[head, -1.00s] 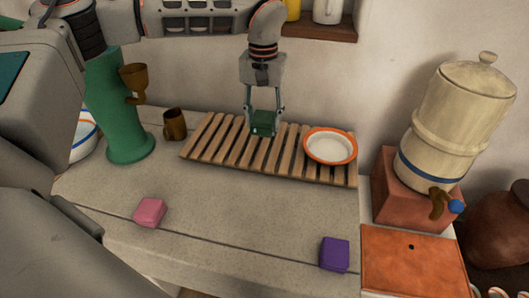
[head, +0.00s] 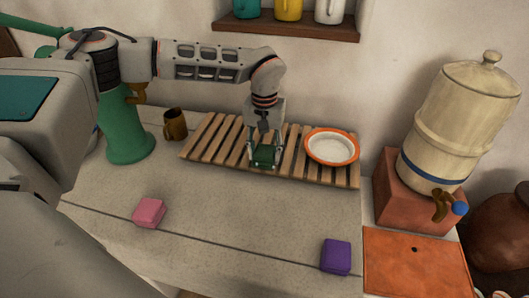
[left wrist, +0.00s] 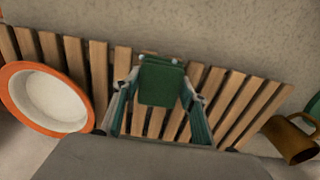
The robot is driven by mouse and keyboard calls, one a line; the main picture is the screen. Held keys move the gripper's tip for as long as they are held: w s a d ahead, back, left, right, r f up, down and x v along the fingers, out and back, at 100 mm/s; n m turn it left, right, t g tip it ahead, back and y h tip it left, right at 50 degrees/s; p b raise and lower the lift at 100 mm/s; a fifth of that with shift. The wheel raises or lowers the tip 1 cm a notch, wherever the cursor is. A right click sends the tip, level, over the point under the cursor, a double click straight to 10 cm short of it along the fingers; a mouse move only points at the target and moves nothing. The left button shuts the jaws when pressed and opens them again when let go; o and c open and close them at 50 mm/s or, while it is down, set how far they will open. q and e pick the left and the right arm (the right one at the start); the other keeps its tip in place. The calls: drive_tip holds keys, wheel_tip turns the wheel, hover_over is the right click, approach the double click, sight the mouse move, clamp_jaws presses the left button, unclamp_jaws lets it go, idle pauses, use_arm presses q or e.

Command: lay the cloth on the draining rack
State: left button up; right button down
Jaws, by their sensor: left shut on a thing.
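My left gripper (head: 264,150) is shut on the green cloth (head: 264,157), a small folded block. It points down over the middle of the wooden draining rack (head: 204,144). The cloth is at or just above the slats; I cannot tell if it touches them. In the left wrist view the cloth (left wrist: 160,82) sits between the fingers with slats of the rack (left wrist: 98,70) behind it. My right gripper is not in view.
A white dish with an orange rim (head: 331,147) lies on the rack's right part. A brown mug (head: 175,124) stands left of the rack. A pink block (head: 149,212) and a purple block (head: 336,256) lie on the counter in front. A shelf (head: 286,26) hangs above.

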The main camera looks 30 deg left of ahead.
sight(264, 152)
use_arm(q)
drive_tip(key=o, duration=1.1)
drive_tip(key=shift+f, duration=0.1)
drive_tip(key=shift+r, duration=0.4)
wheel_tip(264, 152, up, 11)
drive_tip(key=p, duration=0.1)
drive_tip(key=shift+r, duration=0.2)
drive_tip(key=shift+s, duration=0.1)
